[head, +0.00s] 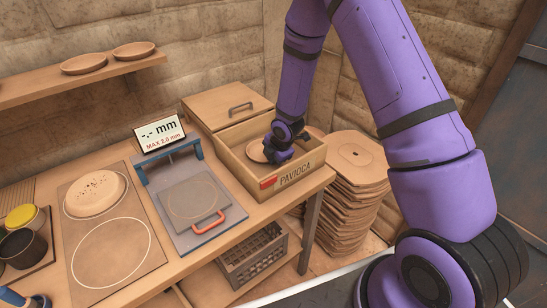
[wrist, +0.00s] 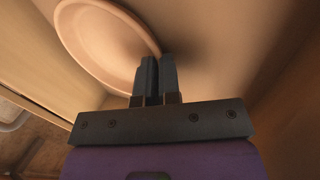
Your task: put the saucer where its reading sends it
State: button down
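A tan saucer (head: 257,151) is inside the open wooden box marked PAVIOCA (head: 235,177). My gripper (head: 279,150) reaches down into this box at the saucer's right side. In the wrist view the saucer (wrist: 100,40) shows its pale round face, and its rim runs to the fingers. My gripper (wrist: 157,75) has its fingers close together, shut on that rim. The fingers hide part of the rim. The gauge (head: 190,200) has a blue frame, a grey plate with a drawn circle and a red handle. Its display (head: 159,132) shows "-.- mm" and "MAX 2.0 mm".
A lidded wooden box (head: 228,105) stands behind the open one. A speckled round piece (head: 95,194) lies on a board with two circles (head: 112,250). Two dishes sit on the shelf (head: 80,82).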

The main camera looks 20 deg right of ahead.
jog(key=c, duration=1.3)
grip_release()
jog(key=s+d+r+m+h, duration=0.1)
jog(key=s+d+r+m, duration=0.3)
jog(key=r, duration=0.7)
jog(key=s+r+m+t+h, duration=0.1)
jog(key=s+r+m, duration=0.3)
jog(key=r, duration=0.6)
jog(key=s+d+r+m+h, duration=0.1)
jog(key=s+d+r+m, duration=0.15)
jog(key=s+r, duration=0.6)
jog(key=shift+s+a+r+m+y, duration=0.1)
jog(key=shift+s+r+m+y, duration=0.2)
jog(key=shift+s+r+m, duration=2.2)
jog(key=shift+s+d+r+m+y, duration=0.1)
jog(key=shift+s+r+m+y, duration=0.2)
jog(key=shift+s+r+m, duration=2.25)
jog(key=shift+s+a+r+m+y, duration=0.1)
jog(key=shift+s+r+m+y, duration=0.3)
jog(key=shift+s+r, duration=2.3)
